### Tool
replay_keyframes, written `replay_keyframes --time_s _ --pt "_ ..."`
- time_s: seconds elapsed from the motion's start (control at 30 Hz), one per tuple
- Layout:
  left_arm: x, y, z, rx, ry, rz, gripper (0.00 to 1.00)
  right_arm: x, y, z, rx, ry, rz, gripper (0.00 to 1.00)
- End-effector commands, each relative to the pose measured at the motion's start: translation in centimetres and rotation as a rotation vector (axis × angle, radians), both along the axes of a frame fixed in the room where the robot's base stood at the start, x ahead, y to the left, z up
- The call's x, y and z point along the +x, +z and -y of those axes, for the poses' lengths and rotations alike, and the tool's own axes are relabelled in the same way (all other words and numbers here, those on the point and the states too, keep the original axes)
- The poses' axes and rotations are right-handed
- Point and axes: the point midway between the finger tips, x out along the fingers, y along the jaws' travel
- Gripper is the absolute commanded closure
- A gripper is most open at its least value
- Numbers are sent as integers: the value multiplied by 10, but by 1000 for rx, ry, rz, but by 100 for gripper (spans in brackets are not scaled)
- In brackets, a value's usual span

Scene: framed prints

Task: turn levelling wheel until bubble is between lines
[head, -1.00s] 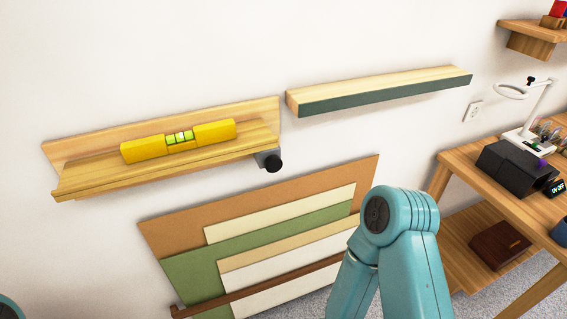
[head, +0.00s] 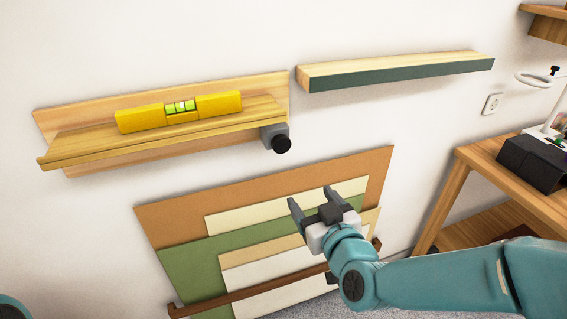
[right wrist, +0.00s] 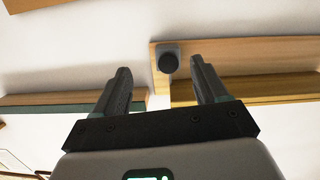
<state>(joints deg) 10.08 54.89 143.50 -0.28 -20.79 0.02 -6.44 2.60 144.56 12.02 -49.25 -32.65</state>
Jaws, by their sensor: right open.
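A yellow spirit level (head: 180,110) with a green vial (head: 181,106) lies on the wooden wall shelf (head: 80,148) at the left. The bubble is too small to place against the lines. The black levelling wheel (head: 281,144) sits on a grey block under the shelf's right end; the wheel also shows in the right wrist view (right wrist: 169,63), beyond and between the fingers. My right gripper (head: 309,196) is open and empty, below and right of the wheel, apart from it. It also shows in the right wrist view (right wrist: 158,80). My left gripper is not seen.
A second shelf (head: 400,74) with a dark green front edge hangs to the right. Flat boards (head: 180,215) lean on the wall below, behind a brown rail (head: 245,296). A wooden table (head: 500,165) stands at the right. The wall around the wheel is clear.

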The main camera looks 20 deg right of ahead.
Motion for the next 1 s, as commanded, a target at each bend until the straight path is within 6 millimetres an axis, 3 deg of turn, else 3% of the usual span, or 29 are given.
replay_keyframes --time_s 0.03,0.13,0.33,0.8,1.0 --pt "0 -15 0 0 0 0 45 -6 12 -1 8 3 62 27" --pt "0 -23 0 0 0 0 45 -14 35 -3 19 12 136 27" --pt "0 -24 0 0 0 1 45 -5 43 -9 23 27 156 27" --pt "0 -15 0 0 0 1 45 102 43 -13 23 27 154 27" --pt "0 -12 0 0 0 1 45 134 43 -14 23 27 155 27"
